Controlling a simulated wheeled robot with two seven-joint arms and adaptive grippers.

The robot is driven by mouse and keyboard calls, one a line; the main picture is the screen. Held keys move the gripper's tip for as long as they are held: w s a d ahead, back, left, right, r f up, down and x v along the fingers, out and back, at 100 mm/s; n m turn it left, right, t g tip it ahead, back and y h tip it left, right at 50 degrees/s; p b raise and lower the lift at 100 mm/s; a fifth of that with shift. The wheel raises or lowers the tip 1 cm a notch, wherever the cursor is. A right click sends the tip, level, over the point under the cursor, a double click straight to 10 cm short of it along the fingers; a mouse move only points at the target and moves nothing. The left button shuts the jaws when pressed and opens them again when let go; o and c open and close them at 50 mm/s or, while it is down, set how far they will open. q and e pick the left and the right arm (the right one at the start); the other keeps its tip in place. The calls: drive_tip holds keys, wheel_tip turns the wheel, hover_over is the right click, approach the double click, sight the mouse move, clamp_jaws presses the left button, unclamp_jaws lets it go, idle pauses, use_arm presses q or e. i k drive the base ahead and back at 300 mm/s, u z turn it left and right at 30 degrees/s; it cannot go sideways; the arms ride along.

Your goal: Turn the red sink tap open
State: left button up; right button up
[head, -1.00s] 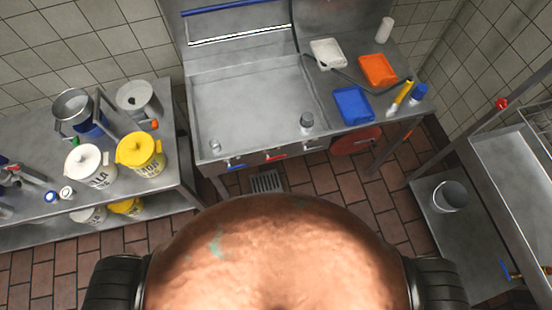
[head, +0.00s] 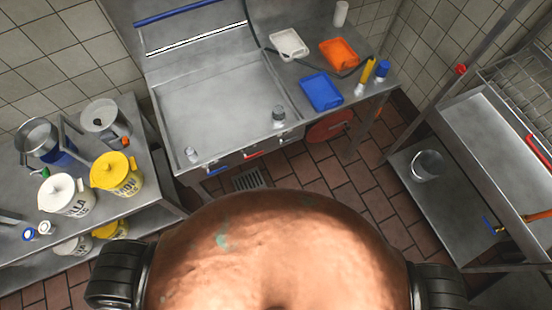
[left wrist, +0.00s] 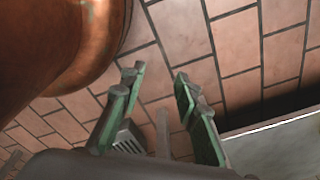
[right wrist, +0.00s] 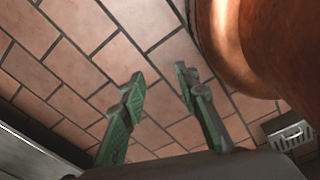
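A small red part (head: 252,154) shows on the front edge of the steel sink (head: 200,135), with a blue one (head: 217,169) to its left. At the right edge of the head view is a long red bar or handle (head: 538,150) by the right-hand steel unit. I cannot tell for sure which red part is the tap. My left gripper (left wrist: 155,80) is open and empty above the tiled floor in the left wrist view. My right gripper (right wrist: 160,80) is also open and empty above the floor in the right wrist view. Neither gripper shows in the head view.
Blue (head: 322,92), orange (head: 339,53) and white (head: 289,44) trays lie right of the basin. A left table (head: 150,185) holds pots and jugs. A metal bucket (head: 428,165) stands on the right unit's low shelf (head: 440,210). Tiled floor (head: 345,180) lies between.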

sight(246, 158)
drive_tip(key=z, duration=0.65)
drive_tip(key=k, duration=1.35)
drive_tip(key=u, duration=1.45)
drive_tip(key=i, duration=0.5)
drive_tip(key=u, duration=0.05)
